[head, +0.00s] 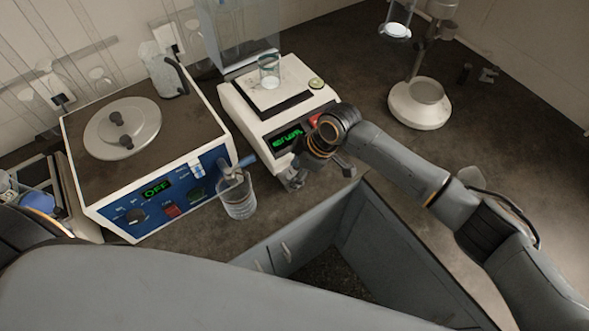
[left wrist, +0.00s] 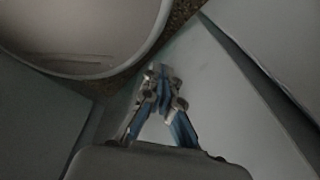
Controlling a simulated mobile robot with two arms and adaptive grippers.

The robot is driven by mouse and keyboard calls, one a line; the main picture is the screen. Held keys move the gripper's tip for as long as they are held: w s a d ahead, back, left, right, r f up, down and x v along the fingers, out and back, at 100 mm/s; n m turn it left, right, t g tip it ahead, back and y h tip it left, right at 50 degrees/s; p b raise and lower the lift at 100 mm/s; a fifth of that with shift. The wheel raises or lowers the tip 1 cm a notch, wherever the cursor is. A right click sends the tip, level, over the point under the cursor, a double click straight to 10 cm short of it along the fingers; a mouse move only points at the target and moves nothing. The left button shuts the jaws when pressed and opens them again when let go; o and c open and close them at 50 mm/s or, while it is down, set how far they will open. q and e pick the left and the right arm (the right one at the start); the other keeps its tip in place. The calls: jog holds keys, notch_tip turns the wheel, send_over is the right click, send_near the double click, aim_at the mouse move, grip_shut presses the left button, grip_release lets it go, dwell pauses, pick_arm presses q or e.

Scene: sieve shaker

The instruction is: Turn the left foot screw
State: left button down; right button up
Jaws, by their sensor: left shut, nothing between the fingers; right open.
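The white balance (head: 240,105) stands on the dark counter with a lit green display (head: 288,138). A round greenish disc (head: 316,83), perhaps its bubble level, sits at the back right of its top. I cannot make out the left foot screw; the lower front edge is partly behind my right gripper. My right gripper (head: 318,172) is open at the front of the balance, fingers pointing down; I cannot tell whether they touch anything. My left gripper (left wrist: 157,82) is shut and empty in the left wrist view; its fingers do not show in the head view.
A glass beaker (head: 269,70) stands on the balance pan. Left is a blue-fronted hot-plate-like unit (head: 185,195), with a beaker (head: 240,203) at its front right corner. A white-based stand (head: 420,108) is at the back right. Grey cabinets (head: 400,240) lie below the counter edge.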

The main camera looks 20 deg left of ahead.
jog(key=shift+a+f, duration=0.1)
jog(key=shift+f, duration=0.15)
grip_shut()
